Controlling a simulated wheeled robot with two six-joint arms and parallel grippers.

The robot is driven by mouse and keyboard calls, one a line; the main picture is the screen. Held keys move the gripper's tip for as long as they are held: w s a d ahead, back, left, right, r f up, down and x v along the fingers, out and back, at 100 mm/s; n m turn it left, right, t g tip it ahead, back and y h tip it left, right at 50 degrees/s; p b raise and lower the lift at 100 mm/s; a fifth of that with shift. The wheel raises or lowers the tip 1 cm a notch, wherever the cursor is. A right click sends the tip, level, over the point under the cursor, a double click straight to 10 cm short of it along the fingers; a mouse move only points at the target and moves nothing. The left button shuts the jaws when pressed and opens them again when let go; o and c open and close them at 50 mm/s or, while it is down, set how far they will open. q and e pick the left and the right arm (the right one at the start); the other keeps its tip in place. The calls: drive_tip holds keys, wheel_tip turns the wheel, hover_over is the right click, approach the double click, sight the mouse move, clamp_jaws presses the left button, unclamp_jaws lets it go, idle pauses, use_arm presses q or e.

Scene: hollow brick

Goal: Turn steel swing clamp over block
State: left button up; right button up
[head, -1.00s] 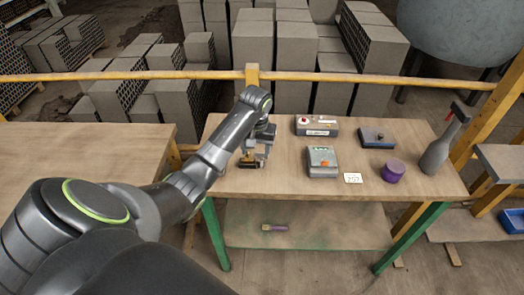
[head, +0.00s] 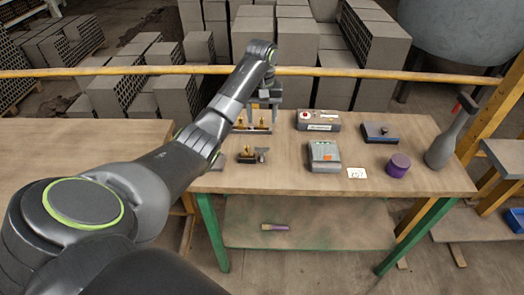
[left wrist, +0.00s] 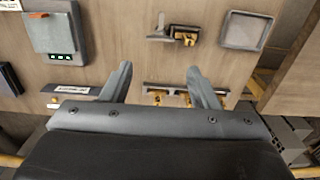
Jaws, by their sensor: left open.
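A small steel piece with brass-coloured parts, seemingly the swing clamp (head: 252,156), sits on the bench's near left; it also shows at the top of the left wrist view (left wrist: 178,35). Its steel arm points right in the head view. Behind it is a steel bar with brass posts (head: 240,126), also between and beyond my fingers in the left wrist view (left wrist: 180,89). I cannot tell which part is the block. My left gripper (head: 263,113) is open and empty, above the bar; its two fingers are apart in the left wrist view (left wrist: 158,75). My right gripper is not in view.
A small tray (left wrist: 246,30) lies beside the clamp. A yellow rail (head: 400,72) runs behind.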

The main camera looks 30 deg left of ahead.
use_arm(q)
drive_tip(key=b, duration=0.5)
hover_over(262, 147)
wheel_tip(262, 147, down, 8)
drive_tip(key=shift+r, duration=0.1)
wheel_tip(262, 147, down, 4)
drive_tip(key=shift+w+r+p, duration=0.1)
drive_tip(key=shift+r+p, duration=0.1)
drive_tip(key=shift+p, duration=0.55)
drive_tip(key=shift+f, duration=0.7)
